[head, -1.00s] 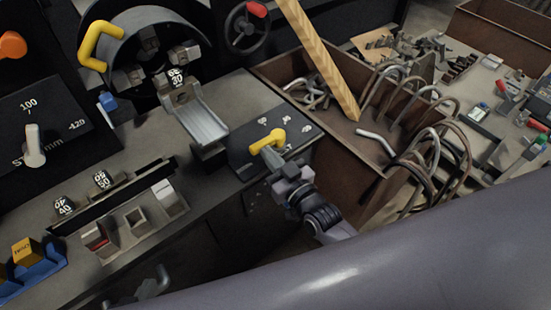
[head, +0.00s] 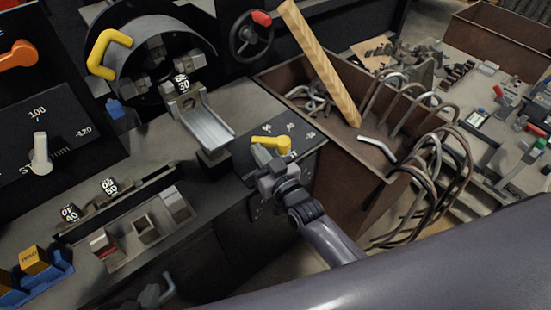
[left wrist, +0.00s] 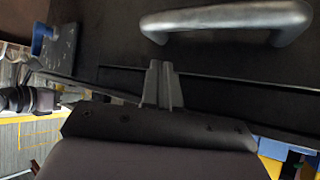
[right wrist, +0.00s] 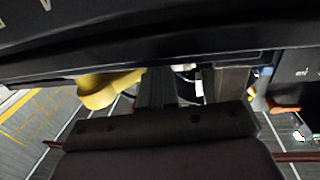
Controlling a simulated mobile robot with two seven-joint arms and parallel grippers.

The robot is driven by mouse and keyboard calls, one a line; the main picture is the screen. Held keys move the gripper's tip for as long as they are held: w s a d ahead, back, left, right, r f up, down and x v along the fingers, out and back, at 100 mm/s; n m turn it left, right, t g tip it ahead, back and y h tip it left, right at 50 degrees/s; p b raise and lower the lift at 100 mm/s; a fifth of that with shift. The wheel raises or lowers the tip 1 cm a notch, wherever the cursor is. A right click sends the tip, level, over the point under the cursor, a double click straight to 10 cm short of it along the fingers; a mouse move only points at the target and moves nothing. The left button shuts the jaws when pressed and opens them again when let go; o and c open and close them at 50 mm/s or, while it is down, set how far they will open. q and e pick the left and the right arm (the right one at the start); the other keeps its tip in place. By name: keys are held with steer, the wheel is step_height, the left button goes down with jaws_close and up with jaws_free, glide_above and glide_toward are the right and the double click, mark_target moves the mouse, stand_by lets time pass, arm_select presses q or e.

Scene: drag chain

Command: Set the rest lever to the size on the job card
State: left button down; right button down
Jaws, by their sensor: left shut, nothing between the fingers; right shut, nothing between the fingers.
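The rest lever is yellow (head: 270,142) and sits on a dark panel (head: 305,146) with small white size marks, too small to read. Its thick hub is at the right and its arm points left, slightly up. My right gripper (head: 266,174) is shut and empty, just below the lever's arm; I cannot tell if it touches. In the right wrist view the yellow lever (right wrist: 104,90) is just left of the shut fingers (right wrist: 157,86). My left gripper (head: 148,296) is shut and empty low at the left, near a silver handle (left wrist: 225,20). I cannot make out a job card.
A brown bin (head: 335,135) with bent rods and a wooden stick stands right of the panel. A metal channel (head: 204,124) and a round chuck with a yellow handle (head: 104,52) are behind. Numbered blocks (head: 110,188) stand at the left.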

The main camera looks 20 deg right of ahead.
arm_select(q)
steer(key=shift+w+a+f, duration=0.15)
steer(key=shift+w+a, duration=0.05)
steer(key=shift+w, duration=0.2)
arm_select(e)
steer(key=shift+x, duration=1.05)
arm_select(q)
steer(key=shift+f, duration=0.15)
arm_select(e)
steer(key=shift+w+d, duration=0.3)
steer(key=shift+w, duration=0.35)
arm_select(q)
steer(key=shift+d, duration=0.1)
arm_select(e)
steer(key=shift+w, duration=0.1)
arm_select(q)
steer(key=shift+d, duration=0.1)
arm_select(e)
steer(key=shift+w, duration=0.1)
